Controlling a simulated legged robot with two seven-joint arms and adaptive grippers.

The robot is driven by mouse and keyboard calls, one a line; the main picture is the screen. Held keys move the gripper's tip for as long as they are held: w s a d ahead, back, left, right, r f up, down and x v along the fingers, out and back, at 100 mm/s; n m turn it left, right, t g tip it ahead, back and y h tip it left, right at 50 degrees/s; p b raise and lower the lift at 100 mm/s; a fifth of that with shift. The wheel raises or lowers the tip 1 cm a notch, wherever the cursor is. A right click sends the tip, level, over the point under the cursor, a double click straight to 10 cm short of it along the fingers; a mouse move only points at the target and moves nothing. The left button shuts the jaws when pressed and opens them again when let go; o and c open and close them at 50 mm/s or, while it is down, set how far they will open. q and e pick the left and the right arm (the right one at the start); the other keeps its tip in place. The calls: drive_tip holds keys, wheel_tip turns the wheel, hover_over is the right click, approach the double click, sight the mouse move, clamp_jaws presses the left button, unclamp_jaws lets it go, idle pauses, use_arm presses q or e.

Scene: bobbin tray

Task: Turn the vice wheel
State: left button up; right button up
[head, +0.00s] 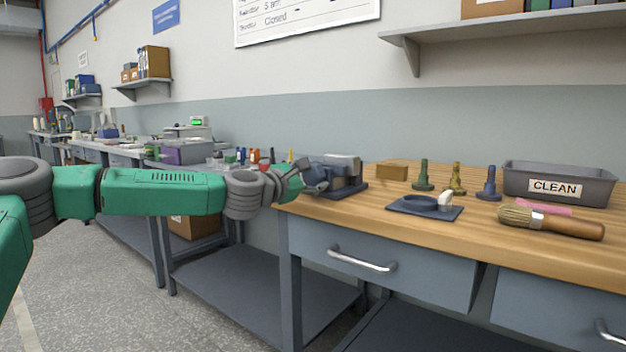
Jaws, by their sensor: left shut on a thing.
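The grey-blue vice (345,172) stands at the left end of the wooden workbench. My left arm reaches in from the left, and my left gripper (313,178) is at the vice's left side. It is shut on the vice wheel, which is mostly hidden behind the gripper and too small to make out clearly. My right gripper is not in view.
Right of the vice on the workbench (400,229) are a brown block (391,171), a dark dish plate (422,206), green, yellow and blue bobbin-like pieces, a grey CLEAN tray (590,187) and a brush (552,221). A drawer (380,262) is below. More benches stand at left.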

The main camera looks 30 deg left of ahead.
use_arm(q)
drive_tip(key=shift+f, duration=0.4)
drive_tip(key=o, duration=1)
drive_tip(key=shift+o, duration=0.8)
drive_tip(key=shift+a, duration=0.15)
drive_tip(key=shift+r, duration=0.1)
drive_tip(key=shift+s+r, duration=0.1)
drive_tip(key=shift+s, duration=0.1)
drive_tip(key=s+a, duration=0.1)
drive_tip(key=s, duration=1)
drive_tip(key=shift+s+f, duration=0.2)
drive_tip(key=shift+s, duration=0.05)
